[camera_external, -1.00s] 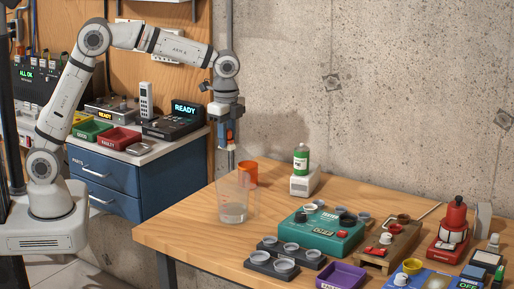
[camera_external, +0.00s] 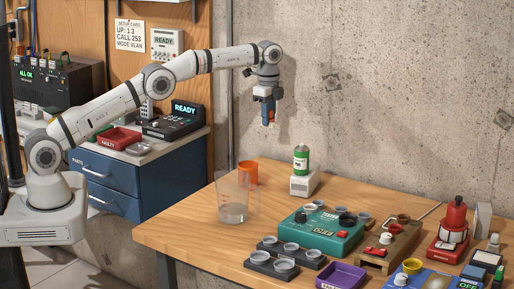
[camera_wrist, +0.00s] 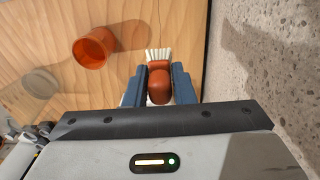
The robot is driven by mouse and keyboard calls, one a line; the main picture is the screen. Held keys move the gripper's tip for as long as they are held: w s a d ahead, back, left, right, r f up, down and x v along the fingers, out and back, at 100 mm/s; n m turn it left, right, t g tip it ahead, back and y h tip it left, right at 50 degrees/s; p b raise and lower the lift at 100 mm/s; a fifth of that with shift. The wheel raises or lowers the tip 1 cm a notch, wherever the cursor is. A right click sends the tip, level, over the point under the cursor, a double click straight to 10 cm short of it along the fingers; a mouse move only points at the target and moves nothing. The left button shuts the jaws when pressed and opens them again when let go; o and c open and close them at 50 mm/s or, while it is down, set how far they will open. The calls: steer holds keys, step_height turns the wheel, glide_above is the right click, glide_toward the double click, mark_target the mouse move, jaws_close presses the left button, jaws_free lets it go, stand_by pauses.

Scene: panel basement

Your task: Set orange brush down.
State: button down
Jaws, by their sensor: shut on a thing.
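My gripper (camera_external: 268,116) is in the air above the back left of the wooden table, close to the concrete wall. It is shut on the orange brush (camera_wrist: 159,84), which shows between the two blue fingers in the wrist view. The brush's white bristles (camera_wrist: 158,54) point away from the wrist, toward the table. In the external view only a small orange bit of the brush shows below the fingers. The brush is well clear of the tabletop (camera_external: 190,222).
An orange cup (camera_external: 247,173) stands at the table's back left, behind a clear beaker (camera_external: 234,205). A green bottle on a white block (camera_external: 303,183) stands to their right. A teal tester (camera_external: 318,237) and black trays (camera_external: 272,262) lie further right. The front left tabletop is bare.

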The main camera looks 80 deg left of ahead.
mark_target(267, 169)
steer(key=f, duration=0.5)
steer(key=a+f+p, duration=0.1)
steer(key=f, duration=0.4)
steer(key=f+p, duration=0.1)
steer(key=f, duration=0.4)
steer(key=shift+a+f, duration=0.3)
steer(key=shift+a, duration=0.1)
steer(key=shift+f, duration=0.25)
steer(key=c, duration=1.2)
jaws_free()
steer(key=shift+r, duration=0.1)
